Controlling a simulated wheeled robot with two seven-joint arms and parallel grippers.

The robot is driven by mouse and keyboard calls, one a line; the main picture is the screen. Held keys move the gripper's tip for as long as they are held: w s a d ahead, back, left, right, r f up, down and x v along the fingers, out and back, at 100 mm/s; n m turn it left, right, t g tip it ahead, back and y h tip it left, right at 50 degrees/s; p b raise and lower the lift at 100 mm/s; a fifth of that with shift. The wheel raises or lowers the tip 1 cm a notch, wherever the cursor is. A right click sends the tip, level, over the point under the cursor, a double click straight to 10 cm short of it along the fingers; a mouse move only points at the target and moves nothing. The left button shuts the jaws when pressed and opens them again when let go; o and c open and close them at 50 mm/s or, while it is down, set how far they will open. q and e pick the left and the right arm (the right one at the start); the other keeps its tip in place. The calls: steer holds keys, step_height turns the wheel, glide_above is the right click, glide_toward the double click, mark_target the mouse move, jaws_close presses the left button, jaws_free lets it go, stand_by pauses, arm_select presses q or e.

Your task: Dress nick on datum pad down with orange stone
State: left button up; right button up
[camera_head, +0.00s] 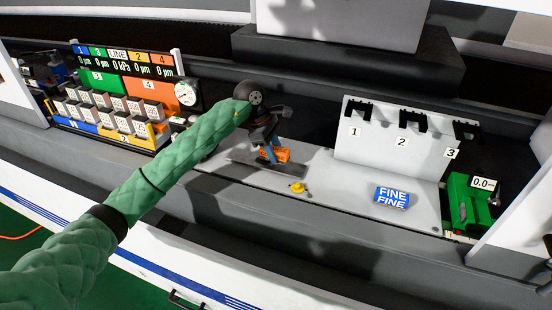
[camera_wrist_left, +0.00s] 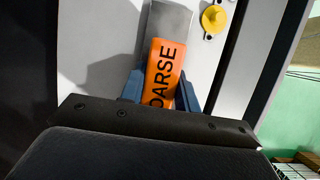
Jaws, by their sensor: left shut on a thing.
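My left gripper (camera_head: 270,151) is shut on the orange stone (camera_head: 279,155), low over a dark grey plate (camera_head: 243,160) on the bench. In the left wrist view the orange stone (camera_wrist_left: 163,70) sits between the blue fingers, with black lettering ending in "ARSE" showing. A smooth grey surface (camera_wrist_left: 169,20) shows just past the stone's far end. I cannot tell whether the stone touches the plate, and no nick is visible. My right gripper is not in view.
A blue "FINE" stone (camera_head: 391,197) lies farther right on the pale bench. Behind it is a white panel (camera_head: 380,145) with black hooks numbered 1 to 3.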

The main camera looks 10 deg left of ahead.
mark_target(280, 151)
arm_select(q)
steer(key=shift+r, duration=2.95)
steer(key=shift+s+f, duration=0.1)
